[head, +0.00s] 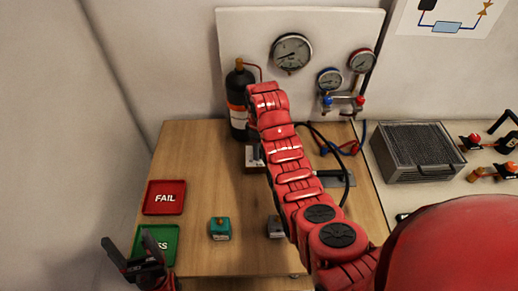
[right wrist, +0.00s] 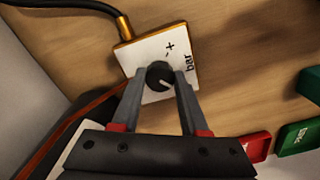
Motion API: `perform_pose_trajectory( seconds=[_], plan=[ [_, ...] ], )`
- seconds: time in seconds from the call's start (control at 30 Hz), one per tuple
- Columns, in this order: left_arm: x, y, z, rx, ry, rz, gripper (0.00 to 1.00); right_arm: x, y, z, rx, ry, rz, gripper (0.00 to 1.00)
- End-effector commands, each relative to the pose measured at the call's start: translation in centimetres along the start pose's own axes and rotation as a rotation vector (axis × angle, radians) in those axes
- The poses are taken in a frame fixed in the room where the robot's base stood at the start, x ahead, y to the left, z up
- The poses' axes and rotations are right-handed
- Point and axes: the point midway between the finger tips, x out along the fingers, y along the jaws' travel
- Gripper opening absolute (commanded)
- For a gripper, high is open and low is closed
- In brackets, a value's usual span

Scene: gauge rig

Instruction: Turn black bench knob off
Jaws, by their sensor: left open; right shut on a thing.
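The black bench knob (right wrist: 160,76) sits on a white plate (right wrist: 186,58) printed with "- +" and "bar" in the right wrist view. A pale mark shows on the knob's face. My right gripper (right wrist: 161,82) is shut on the knob, one finger on each side. In the head view my right arm covers the knob; only part of its block (head: 253,158) shows beside the black bottle. My left gripper (head: 131,255) is open and empty at the lower left, by the green tray (head: 170,240).
A red FAIL tray (head: 164,197), a teal block (head: 220,229) and a grey block (head: 275,227) are on the wooden bench. A black bottle (head: 238,115) stands at the back, by a white gauge panel (head: 240,30). A hose (right wrist: 75,5) runs to the knob's plate.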

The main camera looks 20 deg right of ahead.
Motion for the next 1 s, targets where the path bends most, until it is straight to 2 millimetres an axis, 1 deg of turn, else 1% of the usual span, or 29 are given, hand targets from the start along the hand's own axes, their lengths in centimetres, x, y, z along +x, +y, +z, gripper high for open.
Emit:
perform_pose_trajectory(
  seconds=[0.47,0.5,0.63,0.9,1.0],
  plan=[
    [0.01,0.0,0.0,0.0,0.0,0.0,0.74,-0.08,0.05,-0.08,-0.014,0.002,0.002,0.0],
    [0.01,0.0,0.0,0.0,0.0,0.0,0.74,-0.09,0.05,-0.08,-0.013,0.002,0.002,0.51],
    [0.01,0.0,0.0,0.0,0.0,0.0,0.74,-0.06,0.04,-0.06,-0.013,0.002,0.002,0.74],
    [0.05,0.0,-0.01,0.0,0.0,0.0,0.74,-0.08,0.02,-0.03,-0.012,0.001,0.001,0.74],
    [0.62,-0.03,-0.1,0.0,0.0,0.0,0.74,-0.66,0.0,-0.04,-0.012,0.001,0.001,0.74]
  ],
)
